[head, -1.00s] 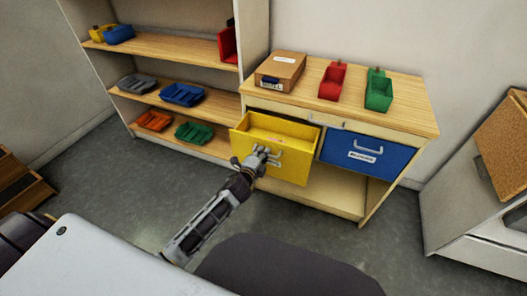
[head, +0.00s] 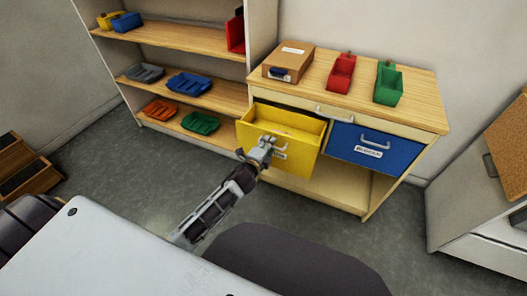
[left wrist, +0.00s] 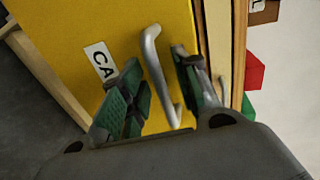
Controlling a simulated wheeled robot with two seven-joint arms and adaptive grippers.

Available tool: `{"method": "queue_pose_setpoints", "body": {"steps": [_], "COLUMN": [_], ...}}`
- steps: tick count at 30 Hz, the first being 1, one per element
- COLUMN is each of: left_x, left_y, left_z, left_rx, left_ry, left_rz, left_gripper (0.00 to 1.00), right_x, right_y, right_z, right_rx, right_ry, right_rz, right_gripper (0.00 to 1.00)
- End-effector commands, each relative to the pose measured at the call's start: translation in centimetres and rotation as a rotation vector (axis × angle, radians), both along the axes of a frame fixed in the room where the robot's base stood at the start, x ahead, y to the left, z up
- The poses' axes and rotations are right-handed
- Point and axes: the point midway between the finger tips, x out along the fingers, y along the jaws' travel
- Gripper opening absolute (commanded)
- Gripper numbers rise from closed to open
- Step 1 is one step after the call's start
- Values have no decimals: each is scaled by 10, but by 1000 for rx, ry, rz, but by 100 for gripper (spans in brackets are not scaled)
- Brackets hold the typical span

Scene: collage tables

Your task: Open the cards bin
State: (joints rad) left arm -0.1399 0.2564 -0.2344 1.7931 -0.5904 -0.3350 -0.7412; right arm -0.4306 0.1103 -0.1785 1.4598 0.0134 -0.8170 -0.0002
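The yellow cards bin (head: 292,160) is a drawer under the wooden tabletop, pulled partly out so its open top and interior show. Its grey handle (left wrist: 160,78) and a white label reading "CA" (left wrist: 99,62) show in the left wrist view, with the rest of the label hidden. My left gripper (head: 262,150) is at the bin's front. In the left wrist view my left gripper (left wrist: 160,90) has its green-padded fingers apart on either side of the handle, with visible gaps. My right gripper is not in view.
A blue labelled bin (head: 353,153) sits closed to the right. On the tabletop stand a cardboard box (head: 290,60), a red bin (head: 341,75) and a green bin (head: 388,85). A shelf unit (head: 180,45) with trays stands left. Grey floor lies in front.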

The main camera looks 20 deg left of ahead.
Motion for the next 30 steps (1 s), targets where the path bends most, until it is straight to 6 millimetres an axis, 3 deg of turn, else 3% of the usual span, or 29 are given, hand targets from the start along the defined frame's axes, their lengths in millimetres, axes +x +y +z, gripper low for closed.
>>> {"method": "queue_pose_setpoints", "body": {"steps": [8,30], "left_x": [-12,-72], "left_y": [1,3], "left_z": [2,14], "left_rx": [0,0], "left_ry": [1,1], "left_rz": [0,0], "left_gripper": [32,32], "right_x": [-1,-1], "right_y": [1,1], "right_z": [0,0], "right_rx": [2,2], "right_ry": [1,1], "right_rz": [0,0], "right_gripper": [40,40]}}
